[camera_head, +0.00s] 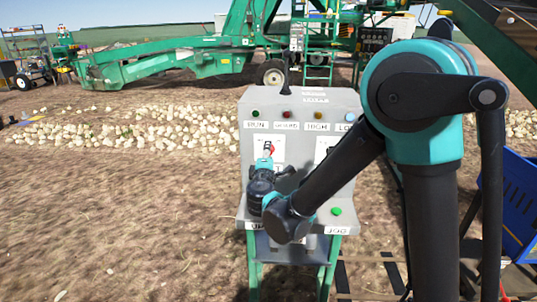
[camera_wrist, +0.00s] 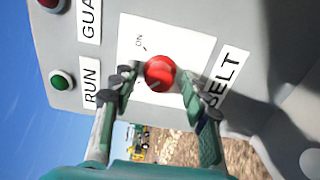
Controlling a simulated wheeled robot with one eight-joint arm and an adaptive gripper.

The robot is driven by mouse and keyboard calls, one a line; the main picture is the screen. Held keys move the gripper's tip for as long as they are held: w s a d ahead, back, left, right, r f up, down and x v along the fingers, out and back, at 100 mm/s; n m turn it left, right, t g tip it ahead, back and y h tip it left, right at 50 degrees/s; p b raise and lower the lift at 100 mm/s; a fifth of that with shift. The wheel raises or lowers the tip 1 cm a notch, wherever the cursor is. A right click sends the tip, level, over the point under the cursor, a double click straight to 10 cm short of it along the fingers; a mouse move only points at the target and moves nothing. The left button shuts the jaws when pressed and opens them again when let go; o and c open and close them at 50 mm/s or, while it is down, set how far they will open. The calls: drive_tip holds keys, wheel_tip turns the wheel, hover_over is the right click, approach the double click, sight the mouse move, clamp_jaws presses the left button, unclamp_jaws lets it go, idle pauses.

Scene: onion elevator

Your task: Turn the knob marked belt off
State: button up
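The grey control box (camera_head: 340,98) stands in front of me. Its red round knob (camera_wrist: 160,73) is on a white plate (camera_wrist: 178,47) marked ON, beside a BELT label (camera_wrist: 229,77). The knob also shows in the head view (camera_head: 268,148), just beyond my gripper (camera_head: 265,163). In the wrist view, my gripper (camera_wrist: 163,82) is open, with one finger on each side of the knob. Small gaps seem to show between fingers and knob; contact is unclear. An OFF mark is not readable.
Lamps labelled RUN (camera_head: 255,114), GUARD (camera_head: 286,114), HIGH (camera_head: 319,115) and LOW (camera_head: 350,117) line the box's top. A second white plate (camera_head: 324,148) is partly behind my arm. A green button (camera_head: 336,211) sits on the lower ledge above JOG. A blue crate (camera_head: 519,205) is at right.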

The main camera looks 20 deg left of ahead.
drive_tip(key=v, duration=1.2)
idle(0.4)
drive_tip(key=w+d+f+m+g+h, duration=0.2)
drive_tip(key=w+d+f+m, duration=0.1)
drive_tip(key=d, duration=0.6)
drive_tip(key=w+d+f+m+g+h, duration=0.2)
drive_tip(key=d+f+m+h, duration=0.1)
drive_tip(key=d, duration=0.6)
drive_tip(key=w+d+f+m+g+h, duration=0.2)
drive_tip(key=w+d+f+m, duration=0.1)
drive_tip(key=d, duration=0.6)
drive_tip(key=s+d+f+m+g+y, duration=0.1)
drive_tip(key=s+d+f+m+g, duration=0.2)
drive_tip(key=s+d+m, duration=0.3)
drive_tip(key=s+d+f+m+g+y, duration=0.1)
drive_tip(key=s+d+f+m+g, duration=0.3)
drive_tip(key=s+d, duration=0.5)
wheel_tip(320, 180, down, 2)
drive_tip(key=shift+d+f+m+y, duration=0.25)
drive_tip(key=shift+d+m+y, duration=0.1)
drive_tip(key=shift+m, duration=0.55)
